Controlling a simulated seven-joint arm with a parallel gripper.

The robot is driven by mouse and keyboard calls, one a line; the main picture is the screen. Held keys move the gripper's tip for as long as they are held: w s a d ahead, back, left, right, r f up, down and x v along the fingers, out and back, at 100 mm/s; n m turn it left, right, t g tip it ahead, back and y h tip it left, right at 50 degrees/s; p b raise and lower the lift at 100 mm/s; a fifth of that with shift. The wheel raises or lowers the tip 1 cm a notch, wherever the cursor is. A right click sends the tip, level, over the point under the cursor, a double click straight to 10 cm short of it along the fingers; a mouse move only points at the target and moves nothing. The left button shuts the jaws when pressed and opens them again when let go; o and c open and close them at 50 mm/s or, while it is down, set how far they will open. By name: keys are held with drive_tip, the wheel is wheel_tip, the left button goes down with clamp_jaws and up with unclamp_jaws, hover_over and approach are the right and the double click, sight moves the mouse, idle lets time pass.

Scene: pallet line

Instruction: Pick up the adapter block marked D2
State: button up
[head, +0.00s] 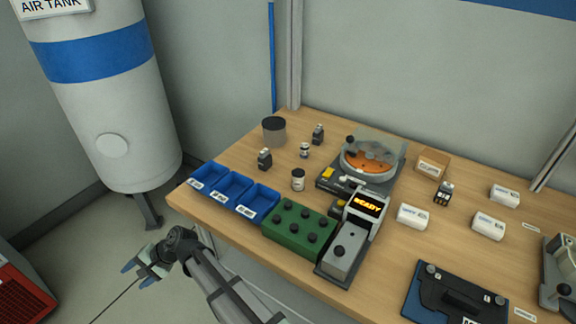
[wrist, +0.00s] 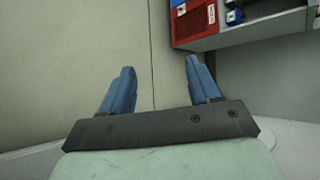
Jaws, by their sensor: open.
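I cannot read a D2 mark on any block. Three white labelled blocks lie on the right half of the table: one nearest the device (head: 412,216), one further right (head: 487,226), and one behind it (head: 504,196). Small dark blocks with pale labels also stand there: one at the back (head: 318,134), one at the left (head: 265,159), one right of the device (head: 445,193). Which is the adapter block is unclear. My gripper (head: 138,275) is open and empty, off the table's left front edge. Its blue fingers show apart in the wrist view (wrist: 160,68).
Blue bins (head: 229,189), a green knobbed block (head: 297,229) and a device with a "READY" display (head: 368,205) line the table's front. An air tank (head: 105,100) stands left. Bare wood (head: 400,258) shows front right.

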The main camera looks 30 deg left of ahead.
drive_tip(key=w+a+r+y, duration=0.15)
drive_tip(key=a+r, duration=0.35)
drive_tip(key=r, duration=0.7)
drive_tip(key=a+r+y, duration=0.3)
drive_tip(key=a+r, duration=0.1)
drive_tip(key=r, duration=0.9)
drive_tip(key=w+d+r+m+t, duration=0.1)
drive_tip(key=w+d+r+m, duration=0.15)
drive_tip(key=w, duration=0.55)
drive_tip(key=w+d+r+m+t, duration=0.1)
drive_tip(key=w+d+r, duration=0.15)
drive_tip(key=w, duration=0.55)
drive_tip(key=w+d+f+m+t+h, duration=0.1)
drive_tip(key=w+d+m+t+h, duration=0.2)
drive_tip(key=w+d, duration=1.15)
drive_tip(key=w+d+f+m+t+h, duration=0.15)
drive_tip(key=w+d+m, duration=0.35)
drive_tip(key=w+d, duration=1)
drive_tip(key=r+m+t+h, duration=0.1)
drive_tip(key=m+h, duration=0.6)
drive_tip(key=m, duration=0.4)
hover_over(446, 190)
drive_tip(key=shift+w, duration=0.45)
wheel_tip(446, 190, down, 8)
drive_tip(key=shift+a+f, duration=0.1)
drive_tip(key=shift+f, duration=2.55)
